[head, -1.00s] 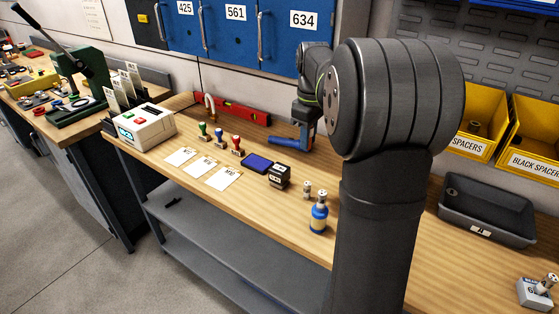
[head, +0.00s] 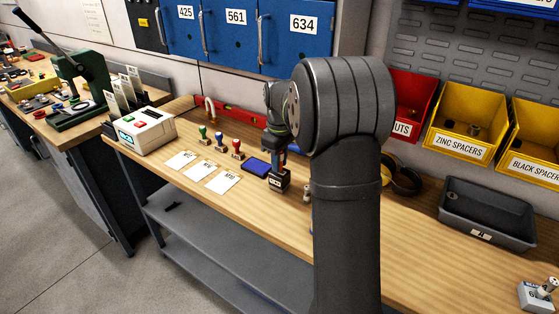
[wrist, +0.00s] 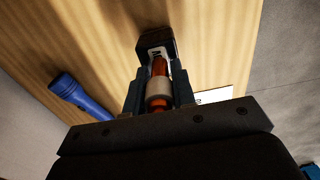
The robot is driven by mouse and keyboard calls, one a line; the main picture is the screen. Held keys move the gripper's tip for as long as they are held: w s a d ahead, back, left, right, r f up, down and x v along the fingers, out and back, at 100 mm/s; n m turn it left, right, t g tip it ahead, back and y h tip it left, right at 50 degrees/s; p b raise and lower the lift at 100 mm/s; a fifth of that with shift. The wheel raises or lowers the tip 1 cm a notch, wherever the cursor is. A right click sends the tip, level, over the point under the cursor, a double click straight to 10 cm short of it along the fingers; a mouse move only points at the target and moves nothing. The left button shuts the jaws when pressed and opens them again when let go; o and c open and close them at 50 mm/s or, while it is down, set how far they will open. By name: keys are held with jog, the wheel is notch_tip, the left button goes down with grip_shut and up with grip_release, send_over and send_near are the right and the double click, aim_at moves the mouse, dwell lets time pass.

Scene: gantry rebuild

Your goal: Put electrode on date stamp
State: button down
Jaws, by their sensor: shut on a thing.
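The date stamp (head: 279,184) is a small dark block with a pale label, standing on the wooden bench beside the blue ink pad. It also shows at the top middle of the wrist view (wrist: 154,40). My gripper (head: 277,165) points down just above the stamp. In the wrist view its jaws are shut on the electrode (wrist: 158,86), an orange-brown rod with a pale collar. The electrode's far end lines up with the stamp's pale face. Whether they touch I cannot tell. The electrode is hardly distinguishable in the head view.
The blue ink pad (head: 257,166), white cards (head: 222,182) and several hand stamps (head: 237,149) are left of the date stamp. A blue cylinder (wrist: 82,98) lies nearby in the wrist view. A grey tray (head: 487,215) is at right. My arm hides part of the bench.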

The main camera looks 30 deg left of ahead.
jog(key=shift+f, duration=0.1)
jog(key=c, duration=1.2)
grip_release()
notch_tip(320, 180, up, 12)
jog(key=shift+r, duration=0.1)
notch_tip(320, 180, down, 12)
jog(key=shift+r, duration=1.7)
